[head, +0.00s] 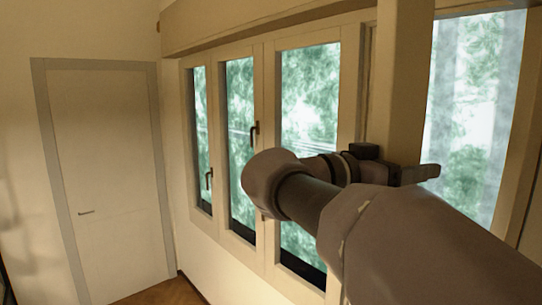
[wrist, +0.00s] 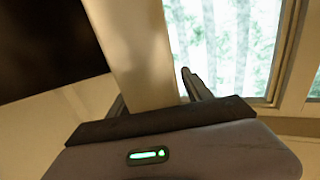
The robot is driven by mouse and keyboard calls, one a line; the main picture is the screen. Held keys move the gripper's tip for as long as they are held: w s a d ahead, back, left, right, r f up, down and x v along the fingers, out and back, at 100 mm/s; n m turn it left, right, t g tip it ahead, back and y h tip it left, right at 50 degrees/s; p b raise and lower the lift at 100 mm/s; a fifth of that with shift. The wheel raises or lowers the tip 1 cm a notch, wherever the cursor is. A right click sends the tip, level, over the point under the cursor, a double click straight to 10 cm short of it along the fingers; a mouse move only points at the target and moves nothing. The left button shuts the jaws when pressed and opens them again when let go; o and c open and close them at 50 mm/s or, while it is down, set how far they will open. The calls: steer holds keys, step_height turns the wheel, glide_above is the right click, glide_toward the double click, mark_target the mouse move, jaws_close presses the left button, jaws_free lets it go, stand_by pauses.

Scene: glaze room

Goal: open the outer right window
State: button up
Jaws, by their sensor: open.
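The rightmost window (head: 470,110) fills the right of the head view, with bright trees behind its glass. A wide pale upright (head: 405,75) runs along its left side and covers the end of the pelmet. Whether it is the sash's edge, swung into the room, or a fixed post, I cannot tell. No handle shows on this window. My gripper (head: 424,174) is at the upright, one finger reaching over the glass. In the wrist view my open gripper (wrist: 158,96) has a finger on each side of the pale upright (wrist: 135,50); contact is unclear.
Three narrower windows stand to the left; dark handles show on the left one (head: 209,179) and the middle one (head: 254,133). A pelmet (head: 260,25) runs above them. A closed white door (head: 105,170) is at the far left. A little wooden floor (head: 150,293) shows below.

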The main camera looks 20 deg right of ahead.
steer(key=shift+s, duration=0.15)
steer(key=shift+w+a, duration=0.1)
steer(key=shift+w, duration=0.1)
steer(key=c, duration=0.5)
jaws_close()
stand_by(0.6)
